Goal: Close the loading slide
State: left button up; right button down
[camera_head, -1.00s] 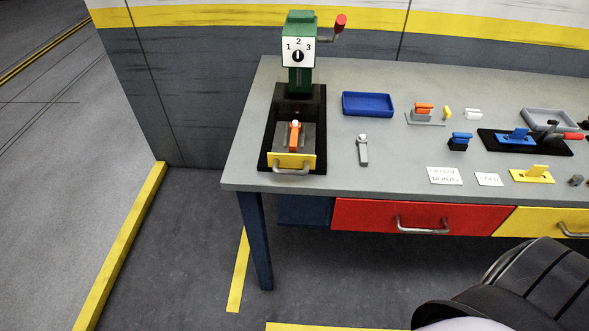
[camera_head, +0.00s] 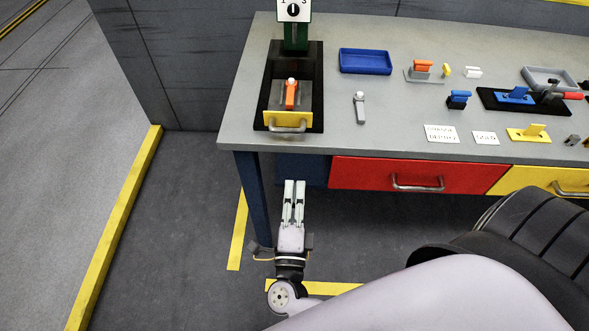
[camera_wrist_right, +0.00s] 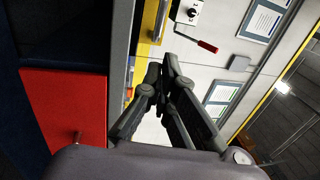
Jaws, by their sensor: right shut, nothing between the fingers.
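The loading slide (camera_head: 288,120) has a yellow front with a metal handle and sits in a black frame (camera_head: 318,85) at the left end of the workbench. An orange-and-grey piece (camera_head: 291,95) lies on the slide. The green machine (camera_head: 295,38) with a numbered dial stands behind it, its top cut off. My right gripper (camera_head: 294,184) is shut and empty, in front of the bench and below the slide in the head view. In the right wrist view its fingers (camera_wrist_right: 160,72) are together, with the yellow front (camera_wrist_right: 152,28) beyond. My left gripper is out of view.
The workbench (camera_head: 225,115) holds a blue tray (camera_head: 365,61), a grey lever piece (camera_head: 360,107), a blue clamp (camera_head: 459,99) and white labels (camera_head: 441,133). A red drawer (camera_head: 360,174) and a yellow drawer (camera_head: 545,180) are under the top. A blue leg (camera_head: 251,195) stands left of my gripper.

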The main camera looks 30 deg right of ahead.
aim_at(298, 132)
jog(key=p+x, duration=0.4)
jog(key=x, duration=0.8)
jog(key=shift+w+d, duration=0.1)
jog(key=shift+w, duration=0.3)
